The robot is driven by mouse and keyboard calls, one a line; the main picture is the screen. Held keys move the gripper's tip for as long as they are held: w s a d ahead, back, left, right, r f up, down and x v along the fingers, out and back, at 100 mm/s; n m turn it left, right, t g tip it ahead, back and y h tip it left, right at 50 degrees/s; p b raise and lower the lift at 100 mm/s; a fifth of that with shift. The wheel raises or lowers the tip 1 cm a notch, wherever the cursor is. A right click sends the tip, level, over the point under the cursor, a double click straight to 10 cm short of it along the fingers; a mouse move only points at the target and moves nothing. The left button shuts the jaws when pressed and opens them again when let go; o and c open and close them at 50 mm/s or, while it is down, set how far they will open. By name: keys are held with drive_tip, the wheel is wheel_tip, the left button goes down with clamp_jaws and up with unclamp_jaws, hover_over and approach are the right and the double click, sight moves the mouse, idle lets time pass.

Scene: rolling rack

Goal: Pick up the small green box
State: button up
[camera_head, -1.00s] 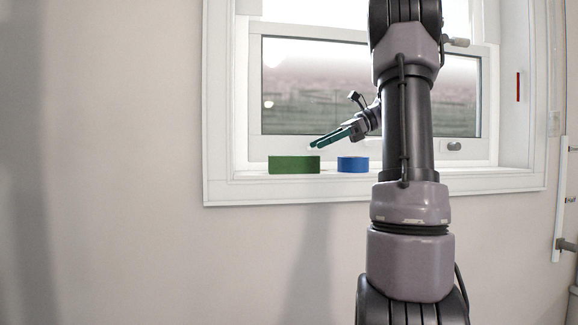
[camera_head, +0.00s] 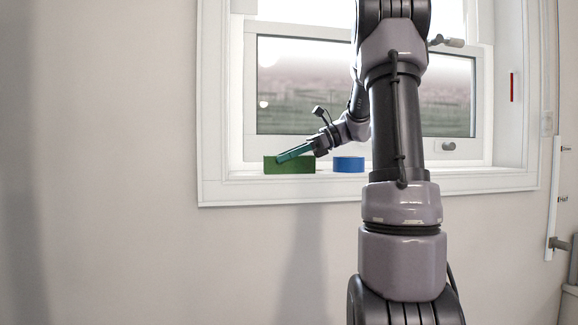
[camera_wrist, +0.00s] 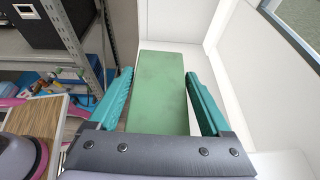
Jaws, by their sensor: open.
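In the wrist view the green box (camera_wrist: 160,90) lies lengthwise between the two teal fingers, with a gap visible on each side. My gripper (camera_head: 279,158) is open, and its fingers overlap the box's upper part in the head view. The gripper also shows in the wrist view (camera_wrist: 160,95). The near end of the box is hidden behind the gripper's grey body in the wrist view. I cannot tell how deep the fingers reach along the box.
The window pane (camera_head: 300,90) is behind. In the wrist view, a metal shelf rack (camera_wrist: 92,45) and a cluttered wooden surface (camera_wrist: 38,116) show at left.

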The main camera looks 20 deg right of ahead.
drive_tip(key=c, duration=1.2)
